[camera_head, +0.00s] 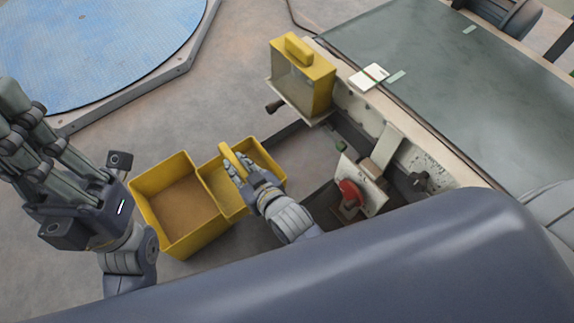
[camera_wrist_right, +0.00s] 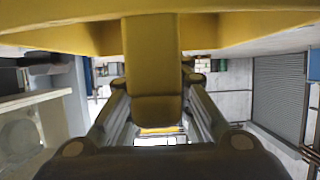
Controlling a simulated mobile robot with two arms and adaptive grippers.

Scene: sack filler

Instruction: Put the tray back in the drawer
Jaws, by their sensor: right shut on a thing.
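My right gripper (camera_head: 236,164) is shut on the yellow handle (camera_head: 231,158) of a shallow yellow tray (camera_head: 264,157). In the right wrist view the handle (camera_wrist_right: 153,65) sits between the two fingers, and the tray's yellow underside or wall fills the top edge. A deeper, open yellow bin (camera_head: 172,249) is directly left of the tray; whether they touch or are joined is unclear. Its inside looks brown. My left gripper (camera_head: 12,120) is at the left edge, apart from the bin, with nothing visible in it. I cannot make out a drawer with certainty.
A yellow box with a top handle (camera_head: 318,92) stands on a ledge of the machine. A long grey-green worktop (camera_head: 450,80) is at right. A blue round platform (camera_head: 90,50) is at upper left.

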